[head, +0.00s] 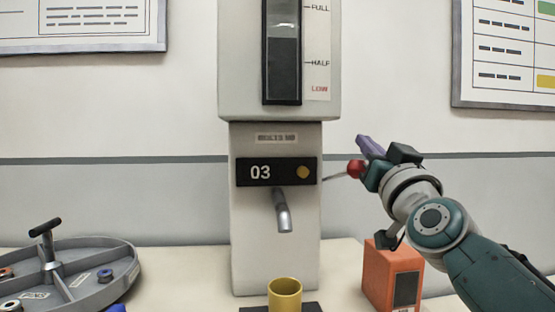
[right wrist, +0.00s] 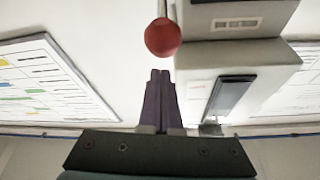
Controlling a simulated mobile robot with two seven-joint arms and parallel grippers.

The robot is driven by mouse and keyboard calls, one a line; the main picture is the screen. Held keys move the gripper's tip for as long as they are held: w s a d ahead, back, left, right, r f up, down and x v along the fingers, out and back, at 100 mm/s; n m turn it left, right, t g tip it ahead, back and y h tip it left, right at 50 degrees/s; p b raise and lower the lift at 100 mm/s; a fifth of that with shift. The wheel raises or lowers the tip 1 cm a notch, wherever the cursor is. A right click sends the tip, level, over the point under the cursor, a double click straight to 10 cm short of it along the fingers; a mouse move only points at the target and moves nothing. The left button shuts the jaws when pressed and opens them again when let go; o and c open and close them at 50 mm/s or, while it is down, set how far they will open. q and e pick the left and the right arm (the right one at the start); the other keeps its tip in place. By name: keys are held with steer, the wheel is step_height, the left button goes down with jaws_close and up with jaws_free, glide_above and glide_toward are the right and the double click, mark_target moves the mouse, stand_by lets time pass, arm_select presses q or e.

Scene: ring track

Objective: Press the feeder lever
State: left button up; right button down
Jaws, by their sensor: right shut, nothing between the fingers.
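The feeder (head: 275,225) is a tall pale column with a level window, a display reading 03 and a grey spout (head: 282,212). Its lever ends in a red ball (head: 355,169) on a thin rod at the feeder's right side. My right gripper (head: 366,146) is shut and empty, its purple fingers at the ball, slightly above it in the head view. In the right wrist view the red ball (right wrist: 163,38) shows just beyond the shut fingertips (right wrist: 160,75). I cannot tell whether they touch. My left gripper is not in view.
A yellow cup (head: 285,294) stands below the spout on a dark pad. An orange box (head: 392,275) stands at the right, under my right arm. A grey round tray (head: 75,282) with a black T-handle and small parts is at the left.

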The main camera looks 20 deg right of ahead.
steer(key=shift+a+f, duration=0.15)
steer(key=shift+f, duration=0.75)
